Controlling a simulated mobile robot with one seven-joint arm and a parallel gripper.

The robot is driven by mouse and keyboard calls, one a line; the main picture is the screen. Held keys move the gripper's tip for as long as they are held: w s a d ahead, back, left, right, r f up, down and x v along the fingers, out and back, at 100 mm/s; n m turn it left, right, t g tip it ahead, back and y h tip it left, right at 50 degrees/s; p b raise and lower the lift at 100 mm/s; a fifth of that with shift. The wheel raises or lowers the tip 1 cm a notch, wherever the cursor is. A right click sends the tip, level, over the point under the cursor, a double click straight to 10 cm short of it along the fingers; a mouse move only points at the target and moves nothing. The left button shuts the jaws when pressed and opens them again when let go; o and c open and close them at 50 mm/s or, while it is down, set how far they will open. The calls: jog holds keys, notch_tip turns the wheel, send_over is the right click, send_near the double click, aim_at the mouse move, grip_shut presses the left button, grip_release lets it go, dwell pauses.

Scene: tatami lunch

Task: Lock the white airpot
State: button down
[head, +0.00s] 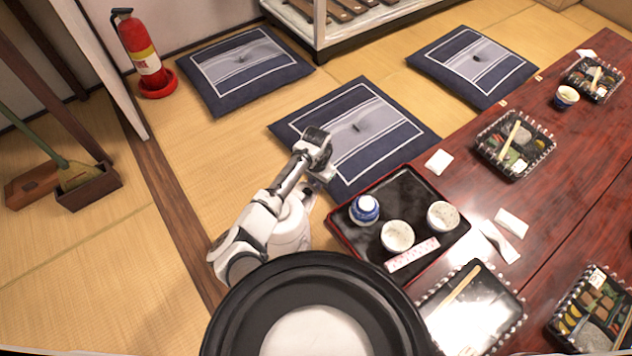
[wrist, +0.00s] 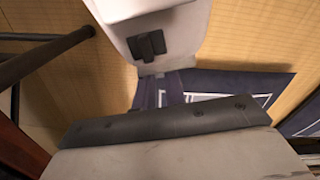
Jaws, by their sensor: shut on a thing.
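The white airpot (head: 290,232) stands on the tatami left of the black tray in the head view, partly covered by my arm. Its rounded white side shows; its front is hidden. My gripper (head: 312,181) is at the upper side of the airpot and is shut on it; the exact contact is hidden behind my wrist. In the wrist view a white surface with a small black piece (wrist: 150,45) is at the top, likely part of the airpot. I cannot tell from these frames whether its lock is set.
The black tray (head: 345,234) with a blue-and-white pot (head: 365,209) and two cups is close on the right, at the red table (head: 590,180). Blue cushions (head: 400,135) lie behind. A fire extinguisher (head: 137,45) stands at the back left.

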jog(key=shift+w+a+p, duration=0.35)
jog(key=shift+a+p, duration=0.2)
jog(key=shift+p, duration=0.65)
jog(key=shift+w+a+p, duration=0.35)
jog(key=shift+a+p, duration=0.2)
jog(key=shift+p, duration=0.6)
jog(key=c, duration=1.4)
grip_release()
jog(key=shift+c, duration=0.2)
notch_tip(320, 180, up, 14)
jog(key=p, duration=0.3)
jog(key=shift+f, duration=0.15)
